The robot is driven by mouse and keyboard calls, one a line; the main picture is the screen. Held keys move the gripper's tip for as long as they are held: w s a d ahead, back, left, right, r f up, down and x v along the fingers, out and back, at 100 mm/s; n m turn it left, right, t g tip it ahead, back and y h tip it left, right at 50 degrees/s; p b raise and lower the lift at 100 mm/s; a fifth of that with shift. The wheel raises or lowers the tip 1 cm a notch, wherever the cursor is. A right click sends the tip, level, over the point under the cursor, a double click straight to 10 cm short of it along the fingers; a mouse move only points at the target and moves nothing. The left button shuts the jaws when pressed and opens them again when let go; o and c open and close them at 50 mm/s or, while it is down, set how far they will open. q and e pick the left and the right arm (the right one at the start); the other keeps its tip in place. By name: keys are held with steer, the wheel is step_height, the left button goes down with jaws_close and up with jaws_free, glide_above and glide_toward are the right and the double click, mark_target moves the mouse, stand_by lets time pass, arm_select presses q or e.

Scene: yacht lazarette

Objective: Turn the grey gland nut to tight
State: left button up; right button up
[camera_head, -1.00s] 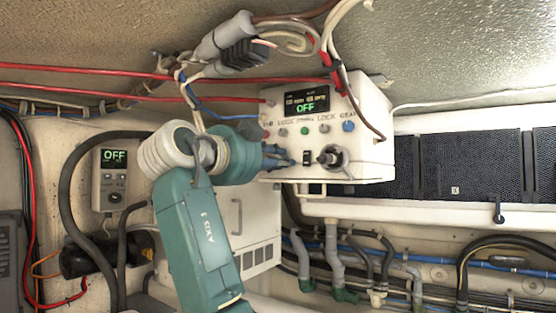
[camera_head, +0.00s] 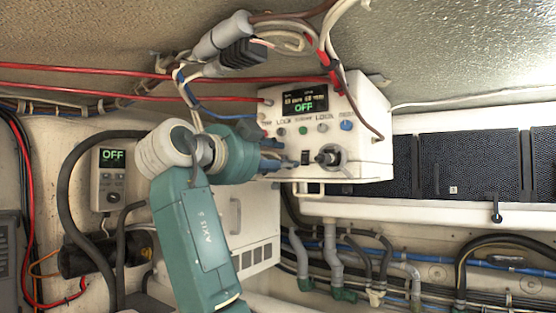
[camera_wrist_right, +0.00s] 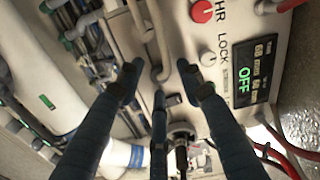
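The grey gland nut (camera_head: 330,157) is a round grey ring with a dark centre, low on the front of the white control box. In the right wrist view it appears as a ring around a dark stem (camera_wrist_right: 181,130), partly hidden. My right gripper (camera_head: 288,163) is just left of it, its fingers pointing towards the box front. In the right wrist view my right gripper (camera_wrist_right: 165,82) has its blue-grey fingers spread apart with nothing held between them. I cannot tell whether a finger touches the box. My left gripper is out of view.
The white control box (camera_head: 372,145) carries a display reading OFF, several knobs and a black switch (camera_head: 306,158). Red and white cables (camera_head: 335,70) hang close above it. Pipes and hoses (camera_head: 332,255) run below. A dark panel (camera_head: 455,165) lies to the right.

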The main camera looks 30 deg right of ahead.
steer(key=v, duration=1.2)
steer(key=shift+d, duration=0.15)
